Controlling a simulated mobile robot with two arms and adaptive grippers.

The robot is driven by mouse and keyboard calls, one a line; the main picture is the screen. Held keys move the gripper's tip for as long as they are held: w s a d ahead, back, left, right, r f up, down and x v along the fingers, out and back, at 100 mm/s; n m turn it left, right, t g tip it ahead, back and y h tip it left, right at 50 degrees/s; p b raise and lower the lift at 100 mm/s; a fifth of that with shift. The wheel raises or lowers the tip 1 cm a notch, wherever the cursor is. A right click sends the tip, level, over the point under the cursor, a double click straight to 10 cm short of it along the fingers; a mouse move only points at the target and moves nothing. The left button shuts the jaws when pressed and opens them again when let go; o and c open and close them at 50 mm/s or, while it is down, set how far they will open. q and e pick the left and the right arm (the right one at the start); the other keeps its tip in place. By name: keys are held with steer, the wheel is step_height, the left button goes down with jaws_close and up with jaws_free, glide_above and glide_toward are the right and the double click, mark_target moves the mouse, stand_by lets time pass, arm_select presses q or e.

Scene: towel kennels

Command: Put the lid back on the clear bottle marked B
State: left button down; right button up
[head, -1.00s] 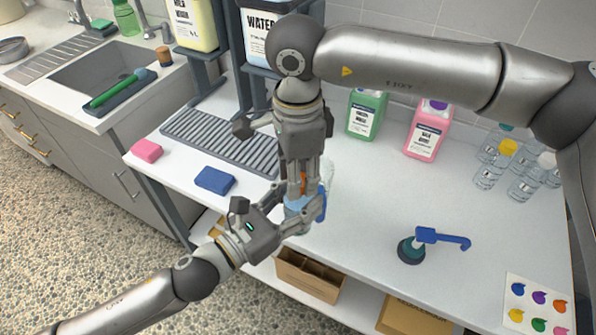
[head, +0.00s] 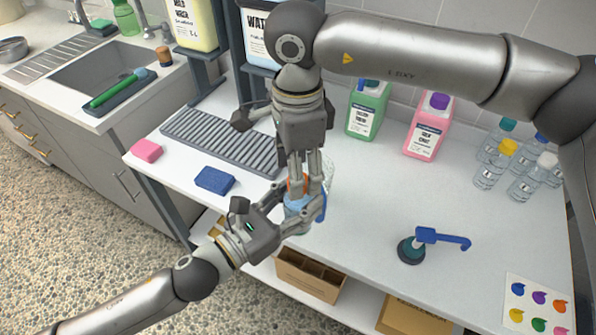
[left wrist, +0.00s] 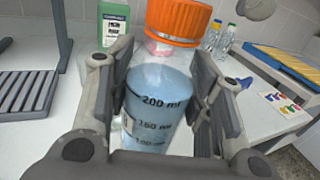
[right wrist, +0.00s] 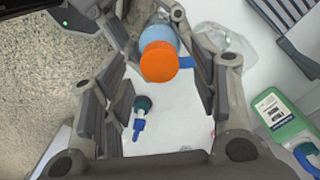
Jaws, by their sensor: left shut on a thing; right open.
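A clear bottle of blue liquid with millilitre marks (left wrist: 157,105) stands between the fingers of my left gripper (head: 302,212), which is shut on it. It shows partly in the head view (head: 292,208) behind the fingers. An orange ribbed lid (left wrist: 180,22) is at the bottle's top; it shows as an orange disc in the right wrist view (right wrist: 158,63). I cannot tell whether it is fully seated. My right gripper (head: 305,188) points down over the lid, its fingers open on either side. No letter B is readable.
A clear, empty-looking container (right wrist: 230,48) stands close beside the bottle. Green (head: 367,112) and pink (head: 428,130) jugs and several small water bottles (head: 490,170) stand behind.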

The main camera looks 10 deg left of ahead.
step_height(320, 180, up, 11)
steer(key=shift+f, duration=0.2)
steer(key=shift+a, duration=0.1)
stand_by(0.5)
